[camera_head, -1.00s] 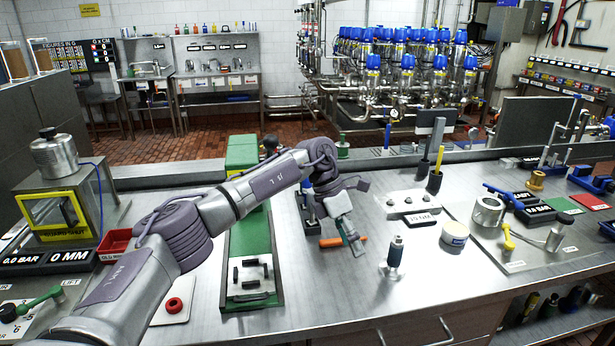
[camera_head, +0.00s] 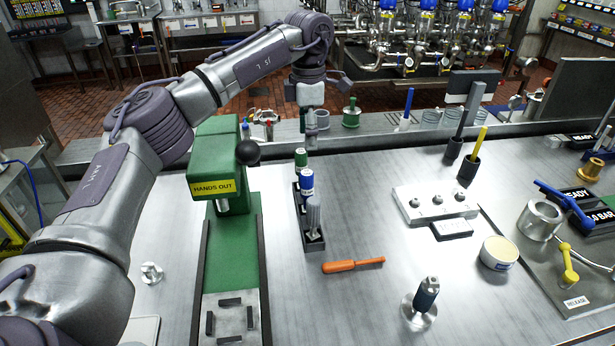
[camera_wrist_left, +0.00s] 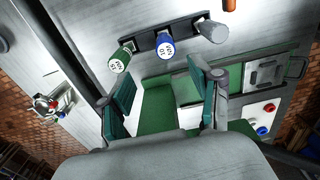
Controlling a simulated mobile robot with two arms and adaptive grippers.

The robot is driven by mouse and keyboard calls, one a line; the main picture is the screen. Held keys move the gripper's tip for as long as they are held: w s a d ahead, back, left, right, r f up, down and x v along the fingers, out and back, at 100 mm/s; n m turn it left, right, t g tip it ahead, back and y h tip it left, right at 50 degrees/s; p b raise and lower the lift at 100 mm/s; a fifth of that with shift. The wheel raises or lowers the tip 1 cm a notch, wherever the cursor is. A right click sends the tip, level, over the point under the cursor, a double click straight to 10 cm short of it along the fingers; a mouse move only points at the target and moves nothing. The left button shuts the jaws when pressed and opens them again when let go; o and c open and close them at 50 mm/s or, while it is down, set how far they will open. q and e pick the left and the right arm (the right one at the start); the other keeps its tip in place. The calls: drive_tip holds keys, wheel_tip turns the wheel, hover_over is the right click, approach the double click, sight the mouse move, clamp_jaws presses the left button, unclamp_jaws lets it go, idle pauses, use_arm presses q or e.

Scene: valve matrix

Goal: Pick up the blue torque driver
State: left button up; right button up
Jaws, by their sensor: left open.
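The blue torque driver (camera_head: 306,185) stands upright in a dark rack (camera_head: 313,243), between a green driver (camera_head: 301,158) and a grey driver (camera_head: 313,212). My left gripper (camera_head: 311,122) is raised beyond the rack in the head view, apart from the drivers. In the left wrist view, its teal fingers (camera_wrist_left: 163,75) are spread and empty. The blue driver's round cap (camera_wrist_left: 166,47) shows just past the fingertips, roughly between them. The green cap (camera_wrist_left: 119,60) is to its left and the grey one (camera_wrist_left: 214,31) to its right. My right gripper is not in view.
A green press (camera_head: 218,170) marked "HANDS OUT" with a black knob stands left of the rack. An orange screwdriver (camera_head: 345,266) lies in front. A dark-handled tool (camera_head: 426,295) stands at the front right. Bare bench surrounds the screwdriver.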

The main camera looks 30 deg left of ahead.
sight(307, 172)
use_arm(q)
drive_tip(key=f+p, duration=0.1)
drive_tip(key=f, duration=0.6)
drive_tip(key=shift+s, duration=0.2)
drive_tip(key=shift+f+p, duration=0.45)
drive_tip(key=shift+f, duration=0.15)
drive_tip(key=f, duration=0.1)
drive_tip(key=f+p, duration=0.1)
drive_tip(key=f, duration=0.1)
drive_tip(key=f+p, duration=0.1)
drive_tip(key=shift+s+f, duration=0.15)
drive_tip(key=shift+s, duration=0.2)
drive_tip(key=shift+w+f, duration=0.1)
drive_tip(key=shift+f, duration=0.2)
drive_tip(key=shift+d, duration=0.1)
drive_tip(key=shift+c, duration=0.6)
clamp_jaws()
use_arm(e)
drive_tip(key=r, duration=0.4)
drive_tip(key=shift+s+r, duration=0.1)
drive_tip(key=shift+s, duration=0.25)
